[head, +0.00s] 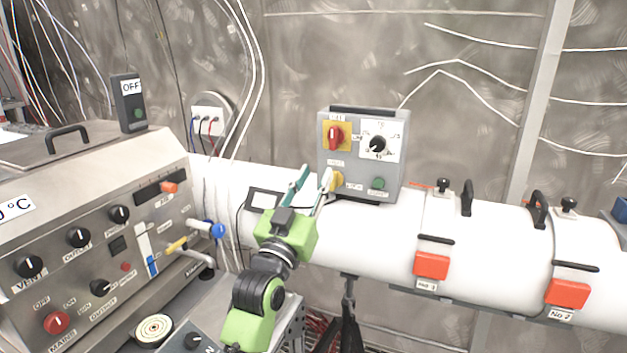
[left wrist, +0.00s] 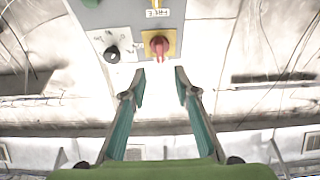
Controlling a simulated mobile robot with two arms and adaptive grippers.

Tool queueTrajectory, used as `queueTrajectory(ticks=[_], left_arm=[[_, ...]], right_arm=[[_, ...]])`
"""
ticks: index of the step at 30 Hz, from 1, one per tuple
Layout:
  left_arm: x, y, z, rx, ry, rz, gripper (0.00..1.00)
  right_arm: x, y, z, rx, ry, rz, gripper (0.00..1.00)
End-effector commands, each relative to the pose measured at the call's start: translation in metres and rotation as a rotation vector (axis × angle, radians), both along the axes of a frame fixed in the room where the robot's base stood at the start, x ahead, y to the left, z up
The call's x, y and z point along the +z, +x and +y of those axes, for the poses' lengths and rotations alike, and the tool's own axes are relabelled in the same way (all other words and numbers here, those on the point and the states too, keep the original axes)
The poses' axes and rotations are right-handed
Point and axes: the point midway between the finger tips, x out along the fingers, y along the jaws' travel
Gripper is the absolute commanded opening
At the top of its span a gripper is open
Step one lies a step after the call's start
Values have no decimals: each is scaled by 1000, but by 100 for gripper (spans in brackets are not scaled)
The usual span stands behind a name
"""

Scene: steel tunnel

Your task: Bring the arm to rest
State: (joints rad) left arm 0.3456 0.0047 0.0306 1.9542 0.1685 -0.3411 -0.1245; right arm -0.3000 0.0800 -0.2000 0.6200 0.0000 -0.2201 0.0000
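My left gripper (head: 316,176) is in front of the grey control box (head: 361,112), near its lower left side. In the left wrist view the gripper (left wrist: 159,78) is open, with its two teal-and-grey fingers apart and nothing between them. The box's red knob on a yellow plate (head: 336,136) shows just beyond the fingertips in the left wrist view (left wrist: 159,46), with the picture upside down. The black dial knob (head: 378,144) is beside it. A gap shows between fingertips and knob. My right gripper is in neither view.
A steel console (head: 90,240) with knobs stands at the left, with a blue-tipped handle (head: 217,230) sticking out. A white pipe (head: 480,240) with red latches (head: 431,265) runs behind and right of my arm. Loose cables hang on the wall.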

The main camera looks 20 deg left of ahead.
Motion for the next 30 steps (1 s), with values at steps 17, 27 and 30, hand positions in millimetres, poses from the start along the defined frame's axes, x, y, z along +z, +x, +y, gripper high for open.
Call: queueTrajectory(ticks=[17, 27, 30], left_arm=[[-36, 11, -3, -3, 4, 67, 28], [-279, 28, -20, -28, 38, 480, 28], [-355, 12, -24, -36, 49, 605, 28]], right_arm=[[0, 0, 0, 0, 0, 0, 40], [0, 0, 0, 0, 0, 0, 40], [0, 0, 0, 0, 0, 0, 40]])
